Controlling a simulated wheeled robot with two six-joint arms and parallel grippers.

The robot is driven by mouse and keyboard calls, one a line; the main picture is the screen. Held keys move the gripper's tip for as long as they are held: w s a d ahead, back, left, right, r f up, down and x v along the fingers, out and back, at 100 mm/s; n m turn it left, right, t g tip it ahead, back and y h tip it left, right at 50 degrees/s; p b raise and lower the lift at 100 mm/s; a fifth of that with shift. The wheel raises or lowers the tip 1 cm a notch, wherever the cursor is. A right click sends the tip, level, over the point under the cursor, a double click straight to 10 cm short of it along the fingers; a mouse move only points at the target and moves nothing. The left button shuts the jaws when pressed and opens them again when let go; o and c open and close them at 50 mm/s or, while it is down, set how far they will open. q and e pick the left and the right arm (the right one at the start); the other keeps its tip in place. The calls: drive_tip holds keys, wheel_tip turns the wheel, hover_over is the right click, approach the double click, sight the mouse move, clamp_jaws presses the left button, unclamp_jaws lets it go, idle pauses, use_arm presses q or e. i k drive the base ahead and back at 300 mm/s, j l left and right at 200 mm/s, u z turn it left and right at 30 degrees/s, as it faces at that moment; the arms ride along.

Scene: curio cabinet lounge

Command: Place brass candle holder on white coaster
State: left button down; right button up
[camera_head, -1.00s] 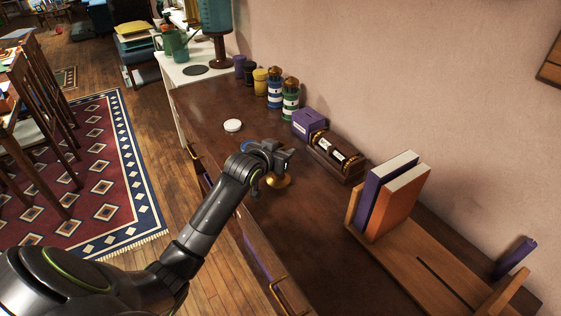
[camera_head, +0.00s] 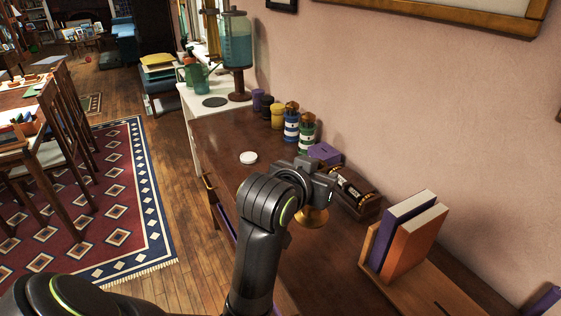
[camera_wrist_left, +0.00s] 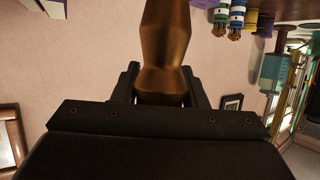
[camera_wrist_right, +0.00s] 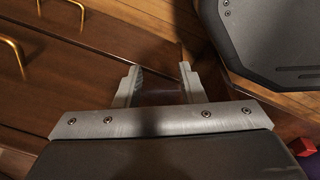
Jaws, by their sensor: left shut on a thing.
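The brass candle holder (camera_head: 311,218) is in my left gripper (camera_head: 320,184); its round base shows below the jaws in the head view. In the left wrist view its brass stem (camera_wrist_left: 165,45) stands between the two fingers. The base seems to be above the tabletop, though the gap is hard to judge. The white coaster (camera_head: 248,157) lies flat and bare on the dark wooden cabinet top, left of and farther off than the holder. My right gripper (camera_wrist_right: 160,85) is open and empty in the right wrist view, beside wooden drawer fronts; the head view does not show it.
Striped jars (camera_head: 291,125) and small canisters stand along the wall behind the coaster. A purple box (camera_head: 324,153) and a dark wooden case (camera_head: 355,195) are right of my left gripper. A book rack (camera_head: 377,250) stands nearer. The top around the coaster is clear.

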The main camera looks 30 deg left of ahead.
sight(249, 155)
drive_tip(key=i+j, duration=0.15)
drive_tip(key=j, duration=0.25)
drive_tip(key=i+j+u, duration=0.1)
drive_tip(key=j, duration=0.3)
drive_tip(key=i+j+u, duration=0.1)
drive_tip(key=j, duration=0.3)
drive_tip(key=i+j, duration=0.3)
drive_tip(key=j+u, duration=0.05)
drive_tip(key=j, duration=0.05)
